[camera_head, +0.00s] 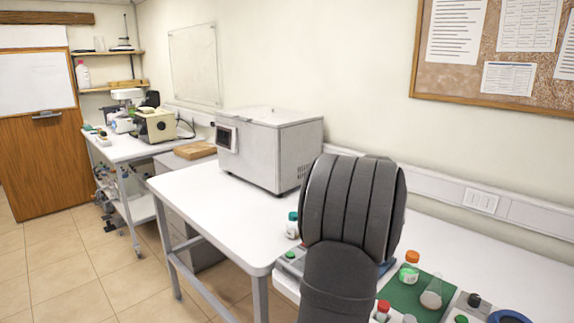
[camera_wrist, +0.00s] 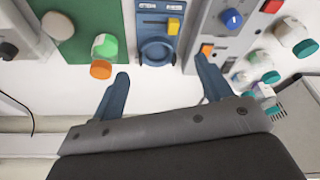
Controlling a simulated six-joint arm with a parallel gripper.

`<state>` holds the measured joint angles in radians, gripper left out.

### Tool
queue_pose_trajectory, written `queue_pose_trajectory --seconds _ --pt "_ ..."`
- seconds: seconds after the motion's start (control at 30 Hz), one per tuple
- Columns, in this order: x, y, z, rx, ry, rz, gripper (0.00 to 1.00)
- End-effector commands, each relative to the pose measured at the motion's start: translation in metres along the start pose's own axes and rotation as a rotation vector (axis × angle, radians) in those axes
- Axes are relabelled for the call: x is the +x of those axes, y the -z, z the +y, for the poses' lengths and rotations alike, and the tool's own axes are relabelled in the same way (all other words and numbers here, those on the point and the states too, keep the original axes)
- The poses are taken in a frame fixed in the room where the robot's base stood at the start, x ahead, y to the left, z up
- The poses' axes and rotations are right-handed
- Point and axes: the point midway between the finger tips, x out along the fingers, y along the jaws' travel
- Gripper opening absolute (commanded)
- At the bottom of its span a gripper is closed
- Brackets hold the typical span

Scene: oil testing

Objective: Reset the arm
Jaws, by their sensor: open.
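My gripper (camera_wrist: 160,92) shows in the wrist view with its two blue fingers spread wide and nothing between them. It is over white bench surface, near a small blue device with a yellow part (camera_wrist: 158,42). In the head view my dark arm stands in front of the bench and hides part of it, and the gripper's fingers do not show there.
A bottle with an orange cap (camera_head: 410,268) and a flask (camera_head: 432,292) stand on a green mat (camera_head: 402,297). A bottle with a teal cap (camera_head: 292,225) stands left of my arm. A large grey machine (camera_head: 270,148) sits behind on the white table (camera_head: 205,200).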

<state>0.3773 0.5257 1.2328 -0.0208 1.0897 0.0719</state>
Motion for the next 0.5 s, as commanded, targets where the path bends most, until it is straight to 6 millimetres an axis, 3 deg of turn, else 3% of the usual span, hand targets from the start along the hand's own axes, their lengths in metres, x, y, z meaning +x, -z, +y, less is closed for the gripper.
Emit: queue_pose_trajectory --seconds 0.3,0.4,0.5 --pt "-0.025 -0.036 -0.049 -0.149 0.045 0.001 0.72" --pt "-0.034 -0.05 -0.059 -0.19 0.059 0.001 0.72" --pt "-0.042 -0.062 -0.056 -0.202 0.062 0.001 0.72"
